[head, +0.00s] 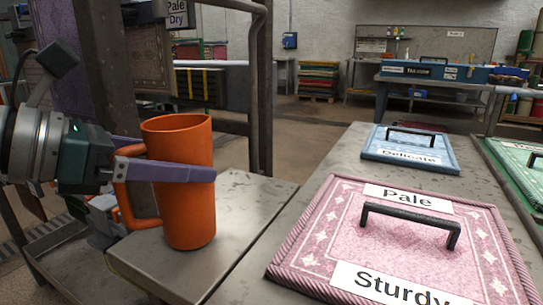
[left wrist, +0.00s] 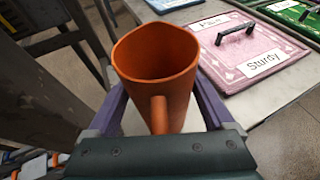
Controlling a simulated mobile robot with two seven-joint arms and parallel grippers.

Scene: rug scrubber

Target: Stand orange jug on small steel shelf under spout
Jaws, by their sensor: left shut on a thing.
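The orange jug (head: 192,205) is upright, open at the top, with its handle at the left in the head view. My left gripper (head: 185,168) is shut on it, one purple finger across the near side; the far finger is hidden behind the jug. In the left wrist view the jug (left wrist: 158,75) sits between both fingers, its handle toward the palm, and the visible inside looks empty. The small steel shelf (head: 255,205) is below and behind the jug in the head view. I cannot tell whether the jug's base touches it. No spout is clearly visible. My right gripper is out of view.
A steel table to the right holds a pink sample board (head: 340,215) marked Pale and Sturdy, and a blue Delicate board (head: 415,152). Dark steel posts (head: 108,75) and a bent pipe (head: 262,90) stand close behind the jug. Open floor lies beyond.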

